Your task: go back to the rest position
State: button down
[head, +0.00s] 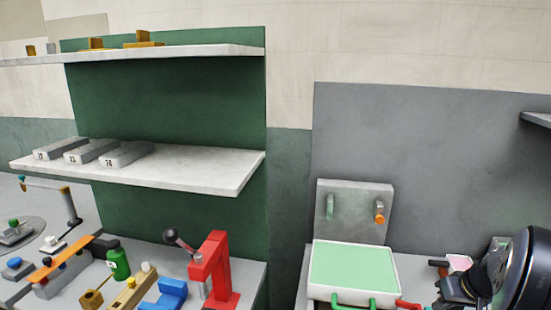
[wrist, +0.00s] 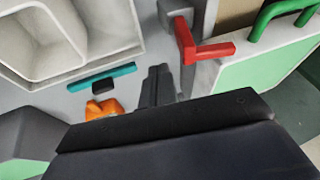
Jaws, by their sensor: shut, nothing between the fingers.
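My gripper (wrist: 158,78) is shut and empty in the wrist view, its dark fingers together above a grey surface. A red handle (wrist: 190,42) on a grey block is to the right of the fingertips. An orange piece (wrist: 103,108) and a teal bar (wrist: 102,77) are to the left. In the head view my dark arm is at the lower right edge, close to the right-hand bench; I cannot make out the fingertips there.
A grey bin (wrist: 95,25) is at the wrist view's upper left. A red clamp (head: 210,265) and several tools crowd the left bench. A shelf (head: 215,170) holds numbered grey blocks.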

jog(key=shift+s+d+f+y+p, duration=0.15)
jog(key=shift+d+f+y+p, duration=0.2)
jog(key=shift+d+f+y, duration=0.25)
jog(key=shift+d, duration=0.1)
jog(key=shift+r, duration=0.15)
